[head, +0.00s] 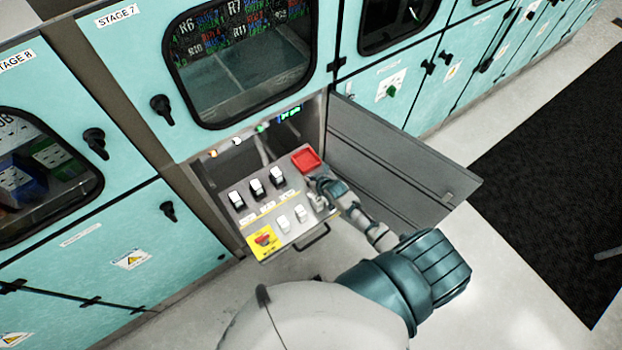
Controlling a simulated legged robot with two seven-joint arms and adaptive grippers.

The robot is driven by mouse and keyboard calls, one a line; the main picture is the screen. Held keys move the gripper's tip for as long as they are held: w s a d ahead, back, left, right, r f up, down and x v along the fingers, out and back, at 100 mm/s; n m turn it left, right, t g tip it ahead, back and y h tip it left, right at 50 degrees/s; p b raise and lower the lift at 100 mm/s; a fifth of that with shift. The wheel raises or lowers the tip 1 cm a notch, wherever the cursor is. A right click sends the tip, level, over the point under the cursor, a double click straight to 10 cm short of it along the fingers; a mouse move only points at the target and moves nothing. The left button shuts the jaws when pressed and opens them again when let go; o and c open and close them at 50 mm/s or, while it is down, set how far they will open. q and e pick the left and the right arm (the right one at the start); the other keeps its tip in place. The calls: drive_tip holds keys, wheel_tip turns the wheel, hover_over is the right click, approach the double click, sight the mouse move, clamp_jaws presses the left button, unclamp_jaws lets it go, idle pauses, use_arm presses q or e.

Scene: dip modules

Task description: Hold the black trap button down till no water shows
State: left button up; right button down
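My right arm reaches up from the bottom of the head view to a grey control panel (262,225) pulled out of the cabinet under the Stage 7 window. My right gripper (317,188) is at the panel's right side, just below a red square part (306,159). It is small here, and I cannot tell whether its fingers are open or touch the panel. Several black-and-white switches (257,189) stand in a row on the panel, with pale switches (283,223) below. I cannot pick out the black trap button; the gripper may hide it. My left gripper is not in view.
A grey door (390,160) stands open right of the panel. A yellow plate with a red knob (263,239) is at the panel's lower left. Small lights (262,127) show above the panel. A black mat (550,190) lies on the floor at right.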

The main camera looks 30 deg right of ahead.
drive_tip(key=shift+s+d+f, duration=0.15)
drive_tip(key=shift+s+f, duration=0.4)
drive_tip(key=shift+f, duration=0.15)
drive_tip(key=r+p, duration=0.2)
drive_tip(key=r, duration=0.1)
drive_tip(key=w+r+p, duration=0.1)
drive_tip(key=r+p, duration=0.2)
drive_tip(key=v, duration=0.9)
drive_tip(key=shift+s, duration=0.2)
